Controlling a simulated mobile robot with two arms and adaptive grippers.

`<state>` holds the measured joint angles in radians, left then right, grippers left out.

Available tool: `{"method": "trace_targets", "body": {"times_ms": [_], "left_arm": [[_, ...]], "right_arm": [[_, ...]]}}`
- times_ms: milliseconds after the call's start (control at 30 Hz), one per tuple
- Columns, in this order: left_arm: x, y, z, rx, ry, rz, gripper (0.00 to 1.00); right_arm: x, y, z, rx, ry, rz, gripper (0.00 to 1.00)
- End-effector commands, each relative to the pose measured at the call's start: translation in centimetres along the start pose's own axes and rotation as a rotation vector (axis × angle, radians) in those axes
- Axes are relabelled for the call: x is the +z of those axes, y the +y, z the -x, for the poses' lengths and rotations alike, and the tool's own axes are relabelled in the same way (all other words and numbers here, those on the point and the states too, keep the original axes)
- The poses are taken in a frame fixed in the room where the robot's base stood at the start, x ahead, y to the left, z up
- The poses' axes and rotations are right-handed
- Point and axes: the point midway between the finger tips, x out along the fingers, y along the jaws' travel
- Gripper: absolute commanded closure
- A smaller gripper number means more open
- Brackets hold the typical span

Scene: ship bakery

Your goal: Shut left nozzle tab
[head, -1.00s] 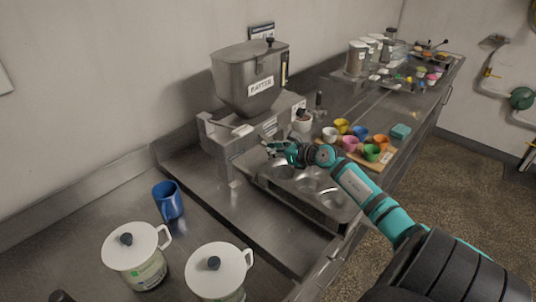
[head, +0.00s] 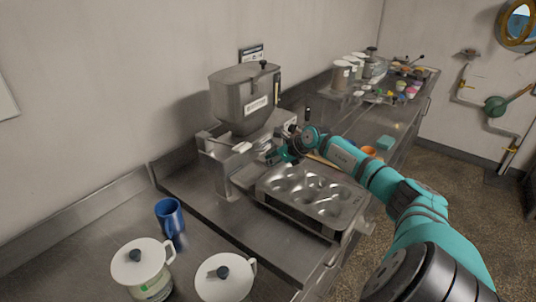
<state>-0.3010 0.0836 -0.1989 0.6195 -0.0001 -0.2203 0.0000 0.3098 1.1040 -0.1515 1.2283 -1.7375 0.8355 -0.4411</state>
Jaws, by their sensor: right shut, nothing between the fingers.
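The steel batter dispenser (head: 238,108) stands against the wall, with a hopper on top and a boxy lower body (head: 225,165). My right gripper (head: 271,158) is shut and empty at the front of this body, just above the back left edge of the muffin tray (head: 338,228). I cannot tell whether its fingertips touch the dispenser. The nozzles and their tabs are too small, or hidden by the gripper, to make out. The muffin tray's cups look empty. My left gripper is not in view.
A blue mug (head: 169,217) and two white lidded jugs, one at the left (head: 140,262) and one at the right (head: 224,280), stand at the front left. The counter left of the dispenser is clear.

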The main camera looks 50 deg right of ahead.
Motion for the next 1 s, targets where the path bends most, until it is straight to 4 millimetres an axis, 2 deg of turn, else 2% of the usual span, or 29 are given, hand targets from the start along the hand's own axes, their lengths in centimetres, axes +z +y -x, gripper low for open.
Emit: {"method": "trace_targets", "body": {"times_ms": [167,733,867,1000], "left_arm": [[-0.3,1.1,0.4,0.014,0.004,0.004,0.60],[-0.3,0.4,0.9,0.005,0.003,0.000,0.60],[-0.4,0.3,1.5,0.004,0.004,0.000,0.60],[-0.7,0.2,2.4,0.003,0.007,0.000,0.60]], "right_arm": [[0.6,0.0,0.5,0.000,-0.003,0.001,1.00],[1.4,0.0,1.2,0.000,-0.003,0.001,1.00],[2.2,-0.3,2.3,0.000,-0.005,0.002,1.00],[3.9,-0.9,4.3,0.000,-0.007,0.005,1.00]]}}
